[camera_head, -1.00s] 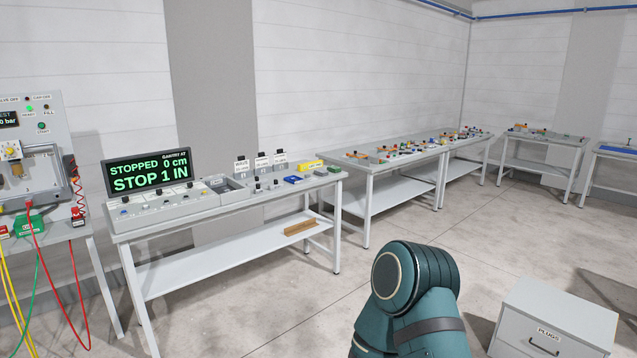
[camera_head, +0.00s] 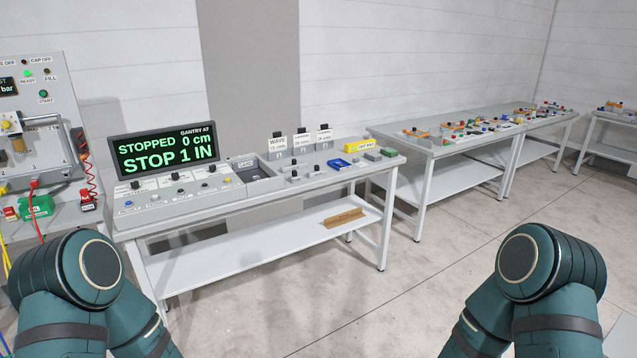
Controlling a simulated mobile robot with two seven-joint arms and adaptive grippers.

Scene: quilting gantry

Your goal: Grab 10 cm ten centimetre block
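No block can be read as ten centimetres from here. At the right end of the console table (camera_head: 215,212) a yellow block (camera_head: 359,145) carries a small label that I cannot read. A grey-green block (camera_head: 373,156) and a small green block (camera_head: 388,152) lie beside it, with a blue tray-like piece (camera_head: 340,163) to their left. Three upright white cards stand left of these, including a card reading WAVE (camera_head: 278,142). Both of my arms show at the bottom of the view, but neither gripper is in view.
A display (camera_head: 163,151) reads STOPPED 0 cm, STOP 1 IN. A brown wooden strip (camera_head: 343,217) lies on the table's lower shelf. A machine with hoses stands at left. Another table (camera_head: 440,150) with several small parts stands right. The floor (camera_head: 420,285) between my arms is clear.

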